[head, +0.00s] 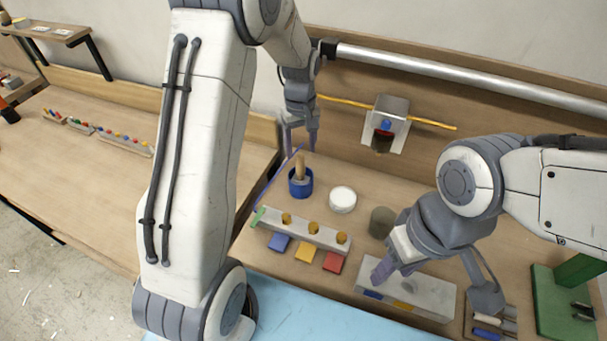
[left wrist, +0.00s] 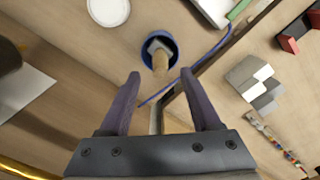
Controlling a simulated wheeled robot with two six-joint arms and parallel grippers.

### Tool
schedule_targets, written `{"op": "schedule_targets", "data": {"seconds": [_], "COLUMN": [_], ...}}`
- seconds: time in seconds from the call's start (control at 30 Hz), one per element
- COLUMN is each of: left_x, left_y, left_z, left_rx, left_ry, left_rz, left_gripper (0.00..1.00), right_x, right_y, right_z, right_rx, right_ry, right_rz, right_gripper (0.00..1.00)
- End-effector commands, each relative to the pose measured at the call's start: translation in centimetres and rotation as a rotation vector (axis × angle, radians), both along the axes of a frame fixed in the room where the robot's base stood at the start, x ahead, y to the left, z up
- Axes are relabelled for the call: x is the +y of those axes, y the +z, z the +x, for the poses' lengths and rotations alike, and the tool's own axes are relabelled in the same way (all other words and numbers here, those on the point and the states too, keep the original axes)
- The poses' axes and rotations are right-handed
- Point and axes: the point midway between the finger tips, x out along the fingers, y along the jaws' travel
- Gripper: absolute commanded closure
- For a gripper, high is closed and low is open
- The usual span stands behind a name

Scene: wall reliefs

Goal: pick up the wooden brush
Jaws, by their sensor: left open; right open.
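The wooden brush (head: 299,166) stands in a blue cup (head: 301,189), its handle pointing up. In the left wrist view the brush (left wrist: 160,62) leans out of the blue cup (left wrist: 174,46) toward the space between my fingers. My left gripper (head: 300,143) is open, pointing down just above the brush handle; in the left wrist view the gripper (left wrist: 160,78) has nothing clasped between its fingers. My right gripper (head: 433,284) is open, low over a pale block at the right, away from the brush.
A white round lid (head: 343,199) and a grey-green cylinder (head: 382,222) stand right of the cup. A pale rack (head: 296,230) with yellow pegs lies in front. A thin blue rod (head: 275,180) passes close to the cup's left. A metal rail (head: 470,75) runs along the back.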

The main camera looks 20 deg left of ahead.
Motion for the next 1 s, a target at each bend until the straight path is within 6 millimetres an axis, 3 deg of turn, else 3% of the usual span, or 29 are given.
{"op": "schedule_targets", "data": {"seconds": [0.07, 0.23, 0.5, 0.57, 0.67, 0.7, 1.0], "left_x": [0.2, 0.1, -0.1, -0.1, -0.1, -0.2, -0.2], "left_y": [-0.9, -3.1, -3.5, -3.5, -3.5, -3.5, -3.3], "left_z": [0.1, 0.1, 0.3, 0.3, 0.3, 0.3, 0.3], "left_rx": [0.006, 0.002, -0.003, -0.003, -0.003, -0.002, -0.003], "left_ry": [0.0, 0.0, -0.003, -0.003, -0.004, -0.004, -0.004], "left_rz": [-0.001, 0.001, 0.001, 0.001, 0.001, 0.002, 0.001], "left_gripper": [0.36, 0.36, 0.36, 0.55, 0.93, 1.0, 1.0], "right_x": [0.0, 0.0, 0.0, 0.0, 0.0, 0.0, 0.0], "right_y": [1.3, 1.7, 1.6, 1.6, 1.6, 1.6, 1.5], "right_z": [0.0, 0.0, 0.0, 0.0, 0.0, 0.0, 0.0], "right_rx": [0.0, 0.0, 0.0, 0.0, 0.0, 0.0, 0.0], "right_ry": [0.001, 0.003, 0.003, 0.003, 0.003, 0.003, 0.003], "right_rz": [0.0, 0.0, 0.0, 0.0, 0.0, 0.0, 0.0], "right_gripper": [0.5, 0.5, 0.5, 0.5, 0.5, 0.5, 0.5]}}
